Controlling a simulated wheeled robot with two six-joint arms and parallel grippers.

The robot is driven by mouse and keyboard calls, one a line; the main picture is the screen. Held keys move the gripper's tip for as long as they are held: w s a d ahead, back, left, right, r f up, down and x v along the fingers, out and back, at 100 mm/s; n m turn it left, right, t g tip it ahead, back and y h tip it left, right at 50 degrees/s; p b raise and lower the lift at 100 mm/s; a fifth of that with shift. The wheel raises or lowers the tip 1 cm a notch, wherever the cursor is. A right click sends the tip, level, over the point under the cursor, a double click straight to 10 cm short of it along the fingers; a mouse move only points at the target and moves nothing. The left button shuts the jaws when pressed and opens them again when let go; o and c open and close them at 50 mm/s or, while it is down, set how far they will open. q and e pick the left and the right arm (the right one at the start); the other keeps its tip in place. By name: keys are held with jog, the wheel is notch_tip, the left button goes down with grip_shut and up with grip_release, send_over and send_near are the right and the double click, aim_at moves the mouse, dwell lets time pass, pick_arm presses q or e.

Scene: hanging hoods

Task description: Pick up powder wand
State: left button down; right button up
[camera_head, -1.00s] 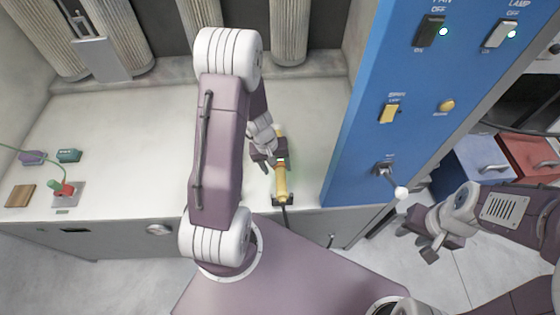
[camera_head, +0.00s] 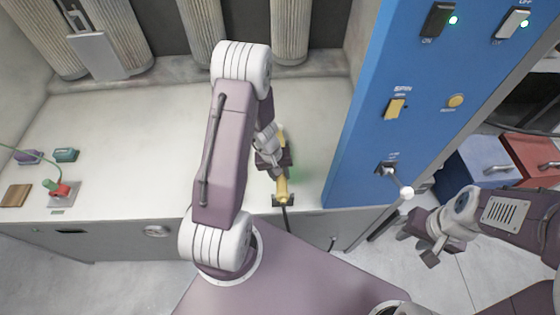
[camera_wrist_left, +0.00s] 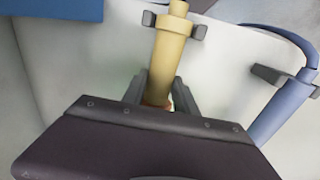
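The powder wand is the yellow wand (camera_head: 282,186) on the pale bench, left of the blue panel. In the left wrist view the yellow wand (camera_wrist_left: 170,45) lies in a dark clip holder near the top. My left gripper (camera_head: 273,164) is over its upper part, which is mostly hidden in the head view. In the left wrist view my left gripper's fingers (camera_wrist_left: 158,95) are apart, one on each side of the wand; a gap shows. My right gripper (camera_head: 418,246) is open and empty, right of the panel.
The blue panel (camera_head: 365,130) with switches stands close right of the wand. A blue wand (camera_wrist_left: 283,108) with a hose shows in the left wrist view. A red-and-green item (camera_head: 58,189), small boxes and a brown block (camera_head: 16,196) sit at the bench's left.

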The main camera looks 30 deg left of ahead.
pick_arm(q)
jog(key=shift+w, duration=0.1)
jog(key=shift+r, duration=0.1)
notch_tip(320, 180, up, 10)
jog(key=p, duration=0.5)
notch_tip(320, 180, up, 5)
jog(key=p, duration=0.4)
dwell(0.4)
